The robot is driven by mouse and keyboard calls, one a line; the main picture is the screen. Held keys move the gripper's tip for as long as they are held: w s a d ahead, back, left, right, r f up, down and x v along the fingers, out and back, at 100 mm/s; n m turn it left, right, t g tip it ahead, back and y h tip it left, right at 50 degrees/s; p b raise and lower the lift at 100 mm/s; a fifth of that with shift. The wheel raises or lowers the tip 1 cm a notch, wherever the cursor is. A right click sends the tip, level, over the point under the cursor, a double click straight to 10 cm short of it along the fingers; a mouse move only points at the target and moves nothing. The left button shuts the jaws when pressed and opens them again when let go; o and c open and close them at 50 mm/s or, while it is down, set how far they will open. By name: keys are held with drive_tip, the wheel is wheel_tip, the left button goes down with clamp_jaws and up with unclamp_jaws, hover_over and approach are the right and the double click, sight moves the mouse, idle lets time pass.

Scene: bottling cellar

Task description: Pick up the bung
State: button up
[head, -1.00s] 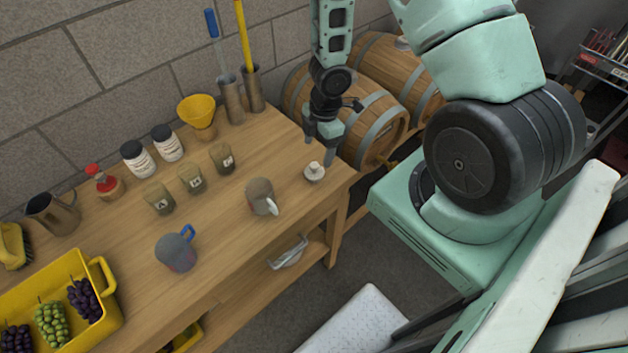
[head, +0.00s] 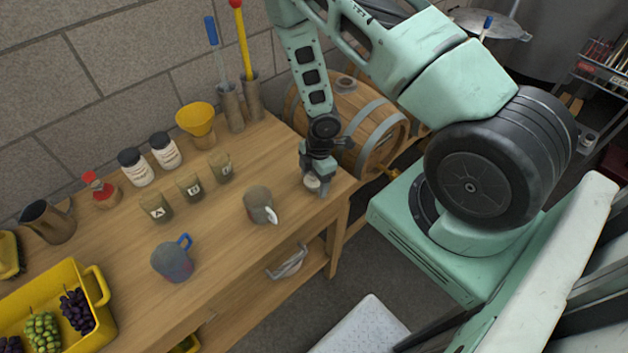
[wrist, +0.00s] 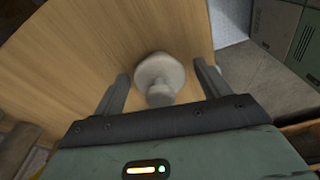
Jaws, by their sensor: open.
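The bung (head: 312,182) is a small pale piece with a knob, near the right end of the wooden table (head: 225,225). In the wrist view the bung (wrist: 160,75) stands between the two fingers, with a gap on each side. My gripper (head: 314,186) is lowered around the bung and open; in the wrist view my gripper (wrist: 163,85) has one dark finger left and one right of it. The fingers partly hide the bung in the head view.
A grey mug with a white handle (head: 259,204) stands left of my gripper. Several labelled jars, a yellow funnel (head: 196,122) and a blue-handled mug (head: 173,259) stand farther left. A barrel (head: 350,125) lies behind the table. The table's right edge is close.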

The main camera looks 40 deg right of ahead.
drive_tip(key=c, duration=1)
drive_tip(key=shift+r, duration=0.15)
